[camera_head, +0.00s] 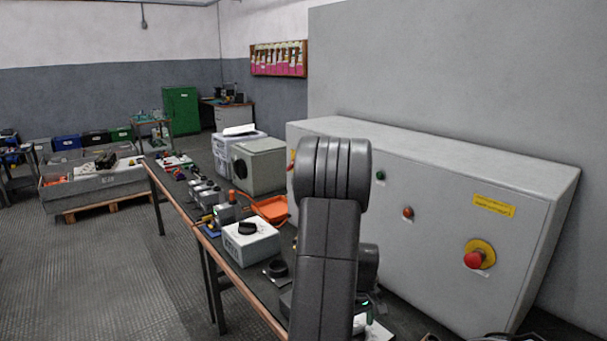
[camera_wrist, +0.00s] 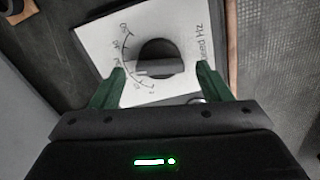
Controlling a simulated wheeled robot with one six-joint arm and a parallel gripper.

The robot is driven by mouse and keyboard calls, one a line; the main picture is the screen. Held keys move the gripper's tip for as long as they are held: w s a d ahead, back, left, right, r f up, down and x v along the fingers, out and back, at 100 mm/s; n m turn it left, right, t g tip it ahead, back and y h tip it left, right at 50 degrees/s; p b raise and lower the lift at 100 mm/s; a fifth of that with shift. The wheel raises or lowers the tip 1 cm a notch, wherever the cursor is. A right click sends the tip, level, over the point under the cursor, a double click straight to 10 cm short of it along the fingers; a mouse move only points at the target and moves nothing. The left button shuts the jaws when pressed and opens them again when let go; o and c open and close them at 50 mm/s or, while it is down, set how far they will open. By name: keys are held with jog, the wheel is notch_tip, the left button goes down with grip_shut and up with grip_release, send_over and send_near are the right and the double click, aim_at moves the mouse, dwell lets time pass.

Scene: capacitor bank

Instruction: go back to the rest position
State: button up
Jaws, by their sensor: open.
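My gripper (camera_wrist: 161,68) shows in the wrist view with its two green fingers apart. A white panel (camera_wrist: 95,40) with a printed scale and the words "Speed Hz" lies in front of it. A black round knob (camera_wrist: 160,60) on the panel appears between the fingertips, with a gap visible on both sides. I cannot tell how far the fingertips are above the panel. In the head view, my dark arm stands upright in the middle and hides most of my gripper.
A long workbench (camera_head: 180,210) carries a white box with a black knob (camera_head: 250,246), an orange tray (camera_head: 271,208) and a larger grey box (camera_head: 259,165). A big grey cabinet (camera_head: 440,190) with a red emergency button (camera_head: 474,260) stands close on the right.

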jog(key=shift+f, duration=0.45)
jog(key=shift+r, duration=0.1)
